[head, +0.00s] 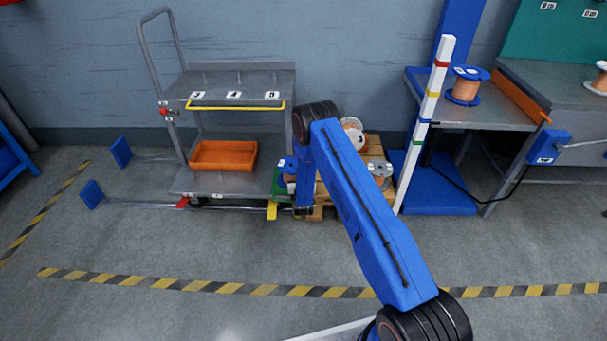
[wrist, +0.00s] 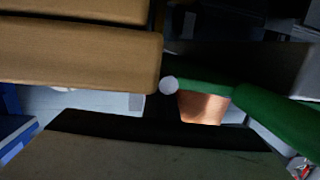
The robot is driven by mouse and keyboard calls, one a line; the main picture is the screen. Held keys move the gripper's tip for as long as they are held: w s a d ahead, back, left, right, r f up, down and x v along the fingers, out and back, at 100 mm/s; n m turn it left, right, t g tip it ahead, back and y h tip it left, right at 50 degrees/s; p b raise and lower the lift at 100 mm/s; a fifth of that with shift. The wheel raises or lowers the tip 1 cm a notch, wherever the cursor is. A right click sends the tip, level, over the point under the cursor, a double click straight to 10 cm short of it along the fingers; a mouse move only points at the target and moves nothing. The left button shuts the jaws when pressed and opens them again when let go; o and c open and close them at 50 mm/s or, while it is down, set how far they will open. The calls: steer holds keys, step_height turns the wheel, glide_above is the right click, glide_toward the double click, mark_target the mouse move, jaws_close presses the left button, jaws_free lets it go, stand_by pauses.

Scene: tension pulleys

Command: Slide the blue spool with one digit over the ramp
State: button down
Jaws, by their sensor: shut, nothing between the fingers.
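A blue-flanged spool (head: 465,90) wound with copper stands on the grey workbench at the right in the head view. Its white tag is too small to read. An orange sloped strip (head: 522,94), which looks like the ramp, lies to its right between that bench and a higher grey surface. My gripper (head: 304,211) is shut and empty, low by the wooden pallet, far left of this spool. Another blue flange with a white tag (head: 287,164) shows beside it, partly hidden by my arm. The wrist view shows pallet boards (wrist: 80,55), a green flange (wrist: 265,105) and copper winding (wrist: 203,107) close up.
The pallet (head: 374,150) holds several spools. A grey cart (head: 236,85) with an orange tray (head: 222,155) stands to its left. A striped white post (head: 425,125) rises between pallet and bench. A blue box (head: 548,147) with a bar sits in front of the bench. Floor in front is clear.

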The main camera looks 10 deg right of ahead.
mark_target(276, 193)
steer(key=shift+w+a, duration=0.25)
steer(key=shift+a, duration=0.45)
steer(key=shift+w+a, duration=0.2)
steer(key=shift+a, duration=0.55)
steer(key=shift+w+a, duration=0.25)
steer(key=shift+a, duration=0.45)
steer(key=shift+w+a, duration=0.4)
steer(key=shift+a, duration=0.9)
steer(key=shift+w+a, duration=0.35)
steer(key=shift+a, duration=0.9)
steer(key=shift+w+a, duration=0.4)
steer(key=shift+a, duration=0.9)
steer(key=shift+a, duration=0.15)
steer(key=shift+w+a, duration=0.25)
steer(key=shift+a, duration=0.4)
steer(key=shift+w+a, duration=0.25)
steer(key=shift+a, duration=0.4)
steer(key=shift+s+d, duration=0.2)
steer(key=shift+d, duration=0.5)
steer(key=shift+s+d, duration=0.25)
steer(key=shift+d, duration=0.5)
steer(key=shift+s+d, duration=0.2)
steer(key=shift+d, duration=0.5)
